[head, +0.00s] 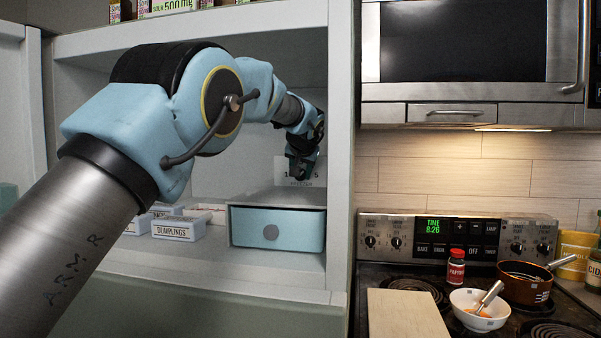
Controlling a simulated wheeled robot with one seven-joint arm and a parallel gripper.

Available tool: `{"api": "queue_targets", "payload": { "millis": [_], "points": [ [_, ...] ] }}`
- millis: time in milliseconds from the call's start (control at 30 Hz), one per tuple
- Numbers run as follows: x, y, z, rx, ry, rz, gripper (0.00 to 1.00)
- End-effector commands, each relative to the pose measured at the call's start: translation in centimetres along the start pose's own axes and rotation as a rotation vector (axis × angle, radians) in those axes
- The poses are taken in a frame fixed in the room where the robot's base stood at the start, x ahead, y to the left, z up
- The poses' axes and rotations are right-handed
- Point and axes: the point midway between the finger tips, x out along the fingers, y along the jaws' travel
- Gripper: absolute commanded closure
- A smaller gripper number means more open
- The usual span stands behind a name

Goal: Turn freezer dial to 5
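My gripper (302,172) is inside the white freezer compartment, above a light blue drawer. It is in front of a white dial label (313,172) on the back wall, on which a "1" and a "5" show at the edges. The dial itself is hidden behind my gripper. The fingers are dark and small in the head view, and I cannot tell whether they are open or shut, or whether they touch the dial.
The blue drawer (305,230) with a round grey knob stands below my gripper. Labelled boxes such as the dumplings box (178,229) sit left of it. The freezer's right wall (341,150) is close to my gripper. A stove (460,240) stands to the right.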

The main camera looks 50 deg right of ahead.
Motion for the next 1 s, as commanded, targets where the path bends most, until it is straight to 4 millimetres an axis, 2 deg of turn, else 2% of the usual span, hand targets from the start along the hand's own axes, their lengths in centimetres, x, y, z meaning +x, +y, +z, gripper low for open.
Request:
{"api": "queue_targets", "payload": {
  "millis": [33, 67, 167, 467, 567, 800, 1000],
  "points": [
    [0.1, 0.0, 0.1, 0.0, -0.002, -0.001, 1.0],
    [0.1, 0.0, 0.1, 0.0, -0.002, -0.001, 0.55],
    [0.1, 0.0, 0.1, 0.0, -0.002, 0.0, 0.44],
    [-0.2, 0.1, 0.1, -0.001, -0.001, 0.001, 0.44],
    [-1.2, 0.1, 0.2, -0.001, 0.001, 0.001, 0.44],
    [-5.1, 0.1, 0.3, -0.001, 0.001, 0.001, 0.44],
    [-7.1, 0.0, 0.2, 0.0, -0.001, 0.0, 0.44]
  ]
}}
